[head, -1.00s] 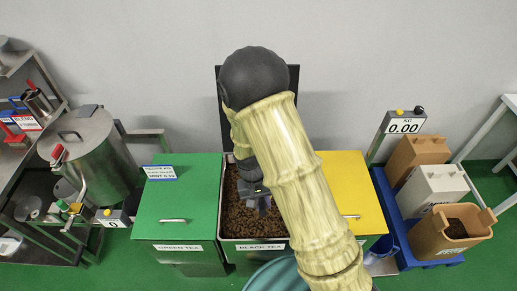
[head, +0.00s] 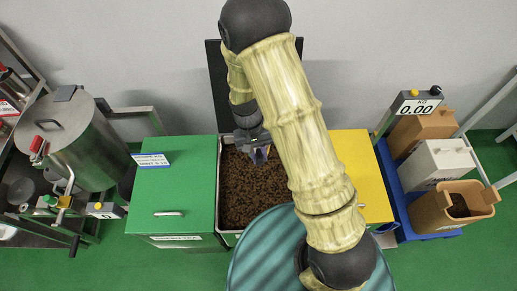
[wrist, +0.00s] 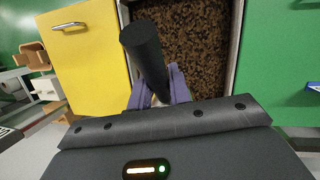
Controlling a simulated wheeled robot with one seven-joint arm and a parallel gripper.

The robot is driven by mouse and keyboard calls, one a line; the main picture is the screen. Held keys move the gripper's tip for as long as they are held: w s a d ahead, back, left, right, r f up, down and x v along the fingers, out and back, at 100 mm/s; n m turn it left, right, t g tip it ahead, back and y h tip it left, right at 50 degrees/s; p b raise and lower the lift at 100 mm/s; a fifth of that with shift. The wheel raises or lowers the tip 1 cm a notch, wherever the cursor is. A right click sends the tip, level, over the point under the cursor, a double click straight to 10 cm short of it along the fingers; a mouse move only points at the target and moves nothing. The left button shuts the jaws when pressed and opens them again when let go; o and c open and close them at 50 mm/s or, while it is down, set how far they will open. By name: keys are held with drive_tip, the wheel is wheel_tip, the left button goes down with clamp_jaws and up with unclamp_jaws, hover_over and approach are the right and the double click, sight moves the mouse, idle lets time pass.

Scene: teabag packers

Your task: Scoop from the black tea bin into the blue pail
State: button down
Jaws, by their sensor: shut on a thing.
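The black tea bin (head: 218,195) stands open between a green and a yellow lid, full of dark brown tea. My gripper (head: 260,154) is over the back part of this bin. It is shut on a black cylindrical handle (wrist: 146,52), apparently a scoop's, which sticks up between the fingers in the wrist view. The scoop's bowl is hidden, so I cannot tell whether it holds tea or touches it. The blue pail (head: 387,239) is mostly hidden on the floor right of the yellow bin, beside the blue pallet.
The green lid (head: 175,190) and yellow lid (head: 352,165) are closed on either side. The bin's dark lid (head: 218,85) stands upright behind it. At right, a scale display (head: 416,107) reads 0.00 by several tubs on a blue pallet (head: 405,225). A steel drum (head: 75,140) stands at left.

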drive_tip(key=shift+s, duration=0.1)
wheel_tip(320, 180, down, 27)
drive_tip(key=b, duration=2.1)
drive_tip(key=shift+r, duration=0.15)
drive_tip(key=shift+b, duration=0.5)
